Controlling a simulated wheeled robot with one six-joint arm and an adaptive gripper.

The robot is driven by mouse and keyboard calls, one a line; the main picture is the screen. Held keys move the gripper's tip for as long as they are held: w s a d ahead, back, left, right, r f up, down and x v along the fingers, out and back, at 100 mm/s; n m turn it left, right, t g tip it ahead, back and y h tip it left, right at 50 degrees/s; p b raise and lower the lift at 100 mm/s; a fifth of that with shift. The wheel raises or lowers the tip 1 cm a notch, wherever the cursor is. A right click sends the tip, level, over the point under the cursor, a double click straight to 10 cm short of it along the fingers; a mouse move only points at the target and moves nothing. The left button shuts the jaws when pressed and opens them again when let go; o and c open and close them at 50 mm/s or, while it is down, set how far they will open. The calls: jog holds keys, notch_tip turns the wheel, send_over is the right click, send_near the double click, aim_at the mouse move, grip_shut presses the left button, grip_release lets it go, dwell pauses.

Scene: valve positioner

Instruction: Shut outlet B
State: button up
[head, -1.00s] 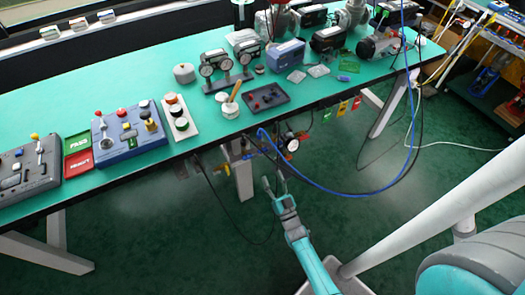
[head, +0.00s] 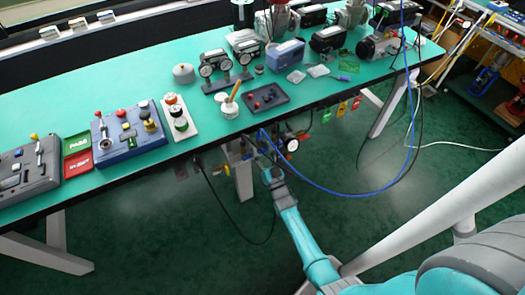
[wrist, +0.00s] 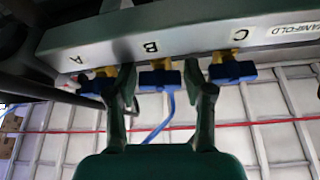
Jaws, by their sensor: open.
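A grey manifold bar (wrist: 197,28) crosses the top of the wrist view, with labels A, B and C upside down. Outlet B's blue handle (wrist: 158,79) sits on a brass body below label B, in the middle. My gripper (wrist: 160,72) is open, with one finger on each side of that handle. I cannot tell whether the fingers touch it. Outlet A's blue handle (wrist: 90,84) is partly hidden by the left finger. Outlet C's blue handle (wrist: 232,72) is just right of the right finger. In the head view my gripper (head: 270,175) is under the bench's front edge.
A blue hose (wrist: 160,125) hangs below outlet B. In the head view a blue hose (head: 340,194) loops right of my arm, and a round gauge (head: 292,145) sits close by. The green bench (head: 95,88) overhangs this spot. A bench leg (head: 244,182) stands just left.

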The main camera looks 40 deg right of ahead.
jog(key=c, duration=0.9)
jog(key=shift+n+t+y, duration=0.4)
jog(key=shift+n+y, duration=0.3)
jog(key=shift+n, duration=0.9)
jog(key=o, duration=0.9)
jog(key=v, duration=1.2)
